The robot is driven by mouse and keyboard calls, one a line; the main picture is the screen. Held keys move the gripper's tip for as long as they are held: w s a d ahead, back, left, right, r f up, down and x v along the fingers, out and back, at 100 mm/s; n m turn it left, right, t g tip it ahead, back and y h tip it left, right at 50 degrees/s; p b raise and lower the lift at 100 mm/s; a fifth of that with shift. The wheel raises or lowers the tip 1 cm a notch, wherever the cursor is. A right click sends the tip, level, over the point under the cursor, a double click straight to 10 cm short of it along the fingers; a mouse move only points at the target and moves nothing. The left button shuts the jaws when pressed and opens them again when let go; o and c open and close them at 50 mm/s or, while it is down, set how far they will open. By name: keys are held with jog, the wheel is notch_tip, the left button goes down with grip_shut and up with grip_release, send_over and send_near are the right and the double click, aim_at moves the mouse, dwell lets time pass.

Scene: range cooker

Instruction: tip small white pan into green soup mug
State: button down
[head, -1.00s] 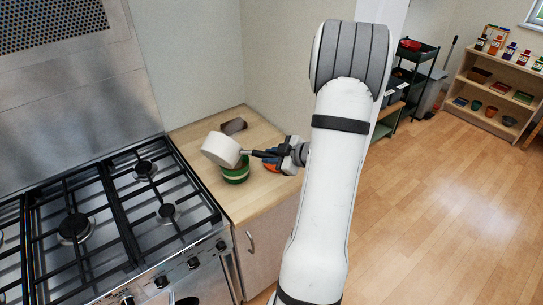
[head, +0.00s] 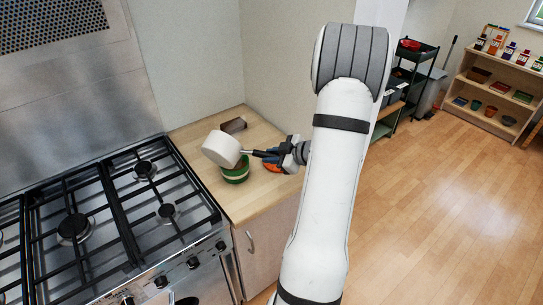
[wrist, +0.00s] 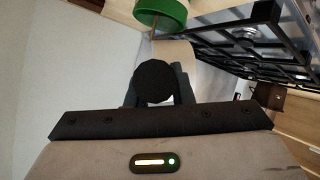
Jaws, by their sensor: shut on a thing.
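The small white pan (head: 222,149) is tilted in the air over the green soup mug (head: 236,174), at the near-left side of the wooden counter. My gripper (head: 284,155) is shut on the pan's dark handle (head: 262,153), to the right of the mug. In the wrist view the round end of the handle (wrist: 154,82) sits between my fingers, and the green mug (wrist: 160,12) shows at the top edge. The pan hides part of the mug's opening in the head view. I cannot see whether anything is flowing from the pan.
The range cooker (head: 110,225) with black grates stands left of the counter (head: 183,139). A brown block-like object (head: 233,125) lies at the back of the counter by the wall.

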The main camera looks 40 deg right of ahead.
jog(key=shift+w+d+f+m, duration=0.15)
jog(key=shift+d+m, duration=0.15)
dwell(1.1)
jog(key=shift+d+f+y, duration=0.15)
jog(key=shift+f+y, duration=0.05)
jog(key=shift+y, duration=0.2)
jog(key=shift+w+d+m+g, duration=0.1)
jog(key=shift+m+g, duration=0.2)
dwell(0.8)
